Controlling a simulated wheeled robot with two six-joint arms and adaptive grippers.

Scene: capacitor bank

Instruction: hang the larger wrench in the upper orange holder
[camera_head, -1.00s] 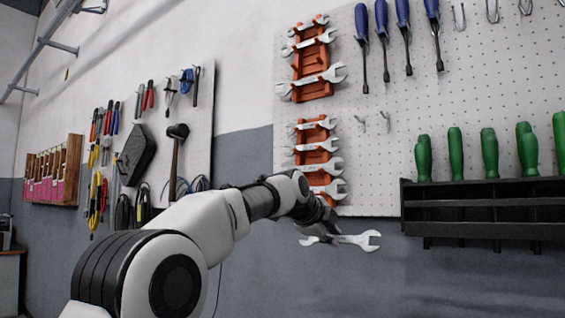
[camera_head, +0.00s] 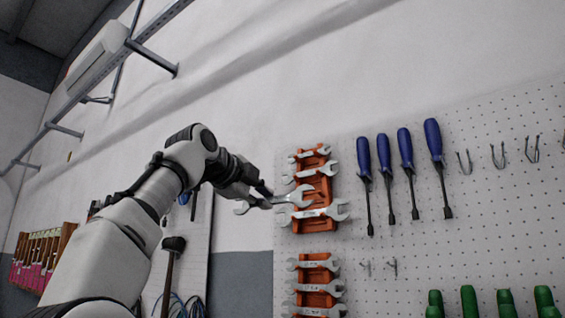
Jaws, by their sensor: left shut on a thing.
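My left gripper (camera_head: 266,196) is shut on a silver open-ended wrench (camera_head: 290,198). The wrench is nearly level, with its right end slightly higher. Its right end overlaps the upper orange holder (camera_head: 299,225) in the picture, at the gap between the second and lowest of the wrenches hanging there. I cannot tell whether it touches the holder. Three silver wrenches hang in this holder, the lowest (camera_head: 322,213) being the largest of them. My fingers hide part of the held wrench. My right gripper is not in view.
A lower orange holder (camera_head: 318,272) with several wrenches is below. Blue screwdrivers (camera_head: 405,165) hang to the right, beside empty hooks (camera_head: 498,155). Green handles (camera_head: 470,301) show at the bottom right. A hammer (camera_head: 172,246) hangs on the left board.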

